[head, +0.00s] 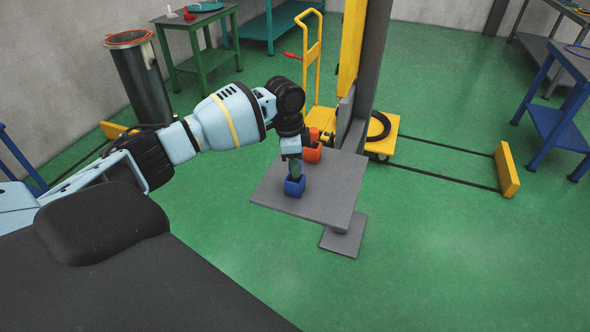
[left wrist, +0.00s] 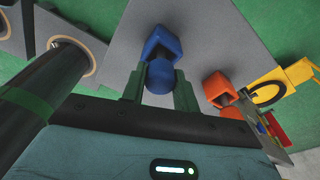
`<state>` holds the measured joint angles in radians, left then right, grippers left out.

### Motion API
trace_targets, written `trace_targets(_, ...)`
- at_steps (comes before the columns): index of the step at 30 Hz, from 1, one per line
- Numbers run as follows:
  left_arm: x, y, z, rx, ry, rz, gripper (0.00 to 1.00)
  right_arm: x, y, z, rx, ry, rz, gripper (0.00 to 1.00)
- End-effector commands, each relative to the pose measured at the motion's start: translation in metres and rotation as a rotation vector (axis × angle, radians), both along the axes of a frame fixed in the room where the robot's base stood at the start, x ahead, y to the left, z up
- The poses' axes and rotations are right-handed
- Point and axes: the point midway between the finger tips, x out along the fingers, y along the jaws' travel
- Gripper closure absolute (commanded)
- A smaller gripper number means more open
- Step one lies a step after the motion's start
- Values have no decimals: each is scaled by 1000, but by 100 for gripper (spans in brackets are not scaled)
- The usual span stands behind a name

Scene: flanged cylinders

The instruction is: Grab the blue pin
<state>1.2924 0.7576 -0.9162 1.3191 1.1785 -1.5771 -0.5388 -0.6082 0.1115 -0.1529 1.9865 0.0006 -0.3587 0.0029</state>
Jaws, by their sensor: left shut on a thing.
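The blue pin (left wrist: 160,76) shows its round blue end in the left wrist view, between my two green fingers. It is at the blue square holder (head: 294,188), which also shows in the left wrist view (left wrist: 158,42). I cannot tell how deep the pin sits in the holder. My left gripper (head: 293,174) points down over the holder and is shut on the pin. In the head view the gripper hides most of the pin. My right gripper is not in view.
A red pin (head: 314,134) stands in an orange-red holder (head: 312,154) farther back on the grey table. A yellow and grey column (head: 355,75) rises behind it, with a yellow hand cart (head: 390,137) beside it. The table's right side is clear.

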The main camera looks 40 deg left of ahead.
Motion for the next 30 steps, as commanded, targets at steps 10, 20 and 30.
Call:
trace_targets(10,1,0,11,-1,-3,0,95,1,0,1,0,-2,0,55)
trace_targets(20,1,0,71,-1,-6,0,95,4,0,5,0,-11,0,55)
trace_targets(30,0,0,100,-1,-1,0,95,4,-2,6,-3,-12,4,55)
